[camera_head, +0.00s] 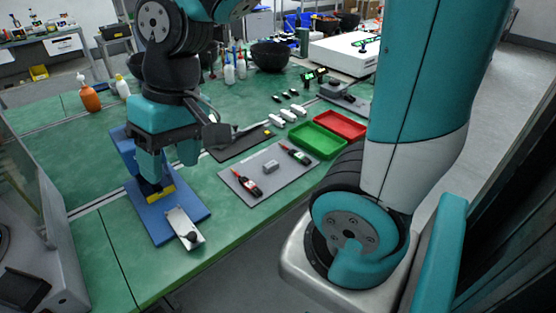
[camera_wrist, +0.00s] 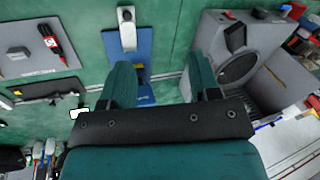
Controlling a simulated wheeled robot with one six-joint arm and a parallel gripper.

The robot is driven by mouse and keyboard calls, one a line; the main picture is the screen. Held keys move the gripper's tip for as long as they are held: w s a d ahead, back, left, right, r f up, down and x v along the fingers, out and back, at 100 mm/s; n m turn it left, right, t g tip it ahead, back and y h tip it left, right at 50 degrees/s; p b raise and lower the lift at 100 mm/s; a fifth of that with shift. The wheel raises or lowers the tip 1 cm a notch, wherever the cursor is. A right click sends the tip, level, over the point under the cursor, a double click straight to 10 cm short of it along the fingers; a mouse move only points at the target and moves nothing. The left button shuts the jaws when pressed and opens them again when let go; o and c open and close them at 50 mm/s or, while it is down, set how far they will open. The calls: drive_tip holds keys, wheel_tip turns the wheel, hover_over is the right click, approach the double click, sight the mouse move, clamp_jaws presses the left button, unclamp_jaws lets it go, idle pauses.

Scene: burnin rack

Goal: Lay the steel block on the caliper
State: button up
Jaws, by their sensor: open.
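The steel block appears to be a small grey block (camera_head: 270,166) lying on a grey mat (camera_head: 232,180); it also shows in the wrist view (camera_wrist: 17,53). Two slim red and black tools lie on the same mat, one on each side of the block: a nearer one (camera_head: 248,184) and a farther one (camera_head: 295,154). I cannot tell for sure which is the caliper. One red and black tool shows in the wrist view (camera_wrist: 52,42). My gripper (camera_head: 169,157) is open and empty above a blue fixture, left of the mat. Its two fingers stand apart in the wrist view (camera_wrist: 161,68).
The blue fixture (camera_head: 150,222) carries a pale metal piece with a black knob (camera_head: 184,226). Green (camera_head: 318,140) and red (camera_head: 340,125) trays stand right of the mat. A dark mat (camera_head: 235,147) lies behind. Bottles (camera_head: 89,97) stand at the back left. Bare green table lies in front.

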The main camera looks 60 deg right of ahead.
drive_tip(key=w+d+f+m+h, duration=0.1)
drive_tip(key=w+d+f+m, duration=0.1)
drive_tip(key=w+d+m, duration=0.4)
drive_tip(key=w+d+f+m+h, duration=0.15)
drive_tip(key=d+m, duration=0.25)
drive_tip(key=d, duration=0.4)
drive_tip(key=m+p, duration=0.3)
drive_tip(key=m, duration=0.8)
hover_over(272, 163)
drive_tip(key=shift+g+h, duration=0.35)
drive_tip(key=shift+g, duration=0.05)
wheel_tip(272, 163, down, 17)
drive_tip(key=shift+s+f, duration=0.1)
drive_tip(key=shift+s, duration=0.05)
drive_tip(key=shift+d+f+p, duration=0.1)
drive_tip(key=shift+f+p, duration=0.55)
drive_tip(key=shift+f, duration=2.55)
clamp_jaws()
